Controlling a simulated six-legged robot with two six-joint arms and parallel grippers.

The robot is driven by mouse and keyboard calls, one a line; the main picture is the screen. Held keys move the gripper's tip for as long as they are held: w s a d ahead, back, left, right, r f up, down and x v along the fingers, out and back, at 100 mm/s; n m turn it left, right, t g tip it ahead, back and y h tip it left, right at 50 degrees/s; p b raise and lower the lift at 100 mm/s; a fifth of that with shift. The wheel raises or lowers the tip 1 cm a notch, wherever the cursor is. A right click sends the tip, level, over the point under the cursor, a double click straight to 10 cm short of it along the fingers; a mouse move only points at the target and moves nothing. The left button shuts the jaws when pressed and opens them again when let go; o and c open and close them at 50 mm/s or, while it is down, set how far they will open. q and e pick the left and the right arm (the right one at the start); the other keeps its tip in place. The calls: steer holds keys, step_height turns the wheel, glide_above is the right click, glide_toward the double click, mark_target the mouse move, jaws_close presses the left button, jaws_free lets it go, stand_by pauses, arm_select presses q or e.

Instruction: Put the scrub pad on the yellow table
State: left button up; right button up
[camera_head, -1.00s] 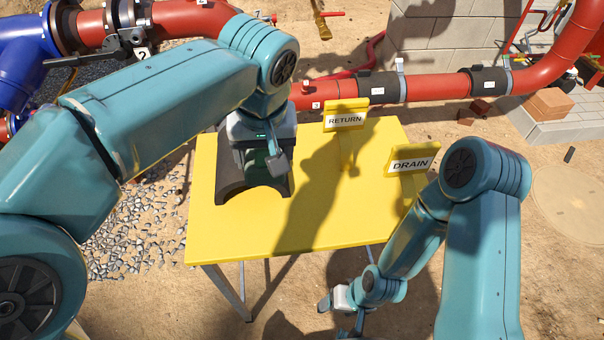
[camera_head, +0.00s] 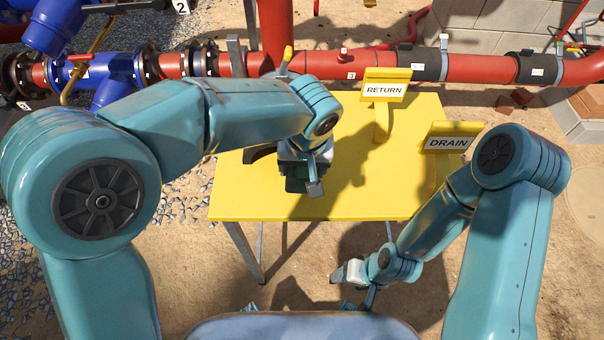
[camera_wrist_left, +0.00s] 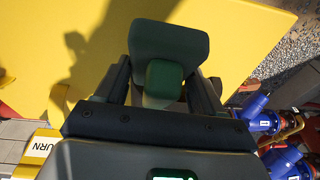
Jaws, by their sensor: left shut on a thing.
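The scrub pad (camera_wrist_left: 168,40) is a dark green slab with a lighter green block on it. In the left wrist view it sits between the fingers of my left gripper (camera_wrist_left: 163,85), which is shut on it. In the head view the left gripper (camera_head: 300,182) hangs over the left part of the yellow table (camera_head: 365,205), with a bit of green pad at its tip. I cannot tell whether the pad touches the tabletop. My right gripper (camera_head: 345,272) is low in front of the table; its jaws are too small to read.
A dark arched piece (camera_head: 262,152) is on the table's left side, partly hidden by my left arm. RETURN (camera_head: 384,91) and DRAIN (camera_head: 450,143) signs stand at the table's right side. A red pipe (camera_head: 365,66) runs behind. The table's middle is bare.

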arm_select(q)
step_height(320, 180, down, 3)
steer(key=shift+s, duration=0.1)
steer(key=shift+f, duration=0.3)
steer(key=shift+f, duration=0.15)
steer(key=o, duration=1.4)
